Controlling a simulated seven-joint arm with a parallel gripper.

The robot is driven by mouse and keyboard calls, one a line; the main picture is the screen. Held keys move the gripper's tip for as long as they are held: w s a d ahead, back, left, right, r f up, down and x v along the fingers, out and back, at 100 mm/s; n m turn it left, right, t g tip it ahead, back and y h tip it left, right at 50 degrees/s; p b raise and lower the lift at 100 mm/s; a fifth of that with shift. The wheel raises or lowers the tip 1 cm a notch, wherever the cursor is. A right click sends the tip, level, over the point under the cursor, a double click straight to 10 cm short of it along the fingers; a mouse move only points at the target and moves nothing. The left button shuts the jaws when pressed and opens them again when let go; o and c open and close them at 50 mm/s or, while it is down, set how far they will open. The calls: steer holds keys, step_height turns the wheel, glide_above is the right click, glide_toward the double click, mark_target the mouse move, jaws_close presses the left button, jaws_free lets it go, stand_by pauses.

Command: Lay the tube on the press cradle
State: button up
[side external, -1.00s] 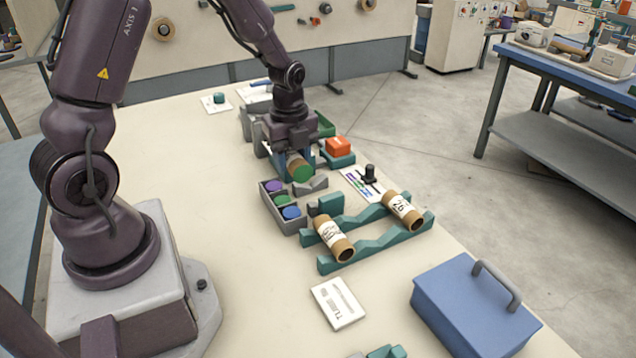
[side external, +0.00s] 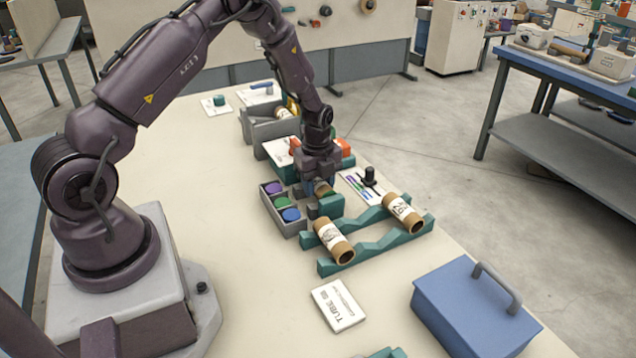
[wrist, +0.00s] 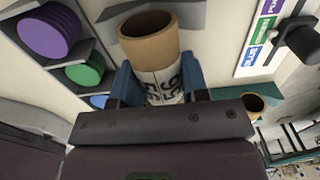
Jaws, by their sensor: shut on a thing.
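My gripper (side external: 320,181) is low over the table, between the cap tray and the black-knobbed card. In the wrist view its blue fingers (wrist: 161,88) are shut on a brown cardboard tube (wrist: 148,48) with a printed white label. The tube's open end faces away from the gripper. In the side view the held tube (side external: 323,190) is mostly hidden by the gripper. A grey block (wrist: 112,14), which appears to be the press cradle, lies beyond and around the tube's far end in the wrist view. I cannot tell whether they touch.
A grey tray (side external: 289,226) holds purple, green and blue caps close to the left. A teal rack (side external: 375,240) in front carries two labelled tubes. A black knob (side external: 369,176) stands at the right. A blue toolbox (side external: 465,315) sits near the front edge. The left tabletop is clear.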

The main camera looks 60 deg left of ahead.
steer(key=shift+f, duration=0.1)
steer(key=shift+f, duration=0.4)
steer(key=shift+f, duration=0.1)
steer(key=o, duration=0.9)
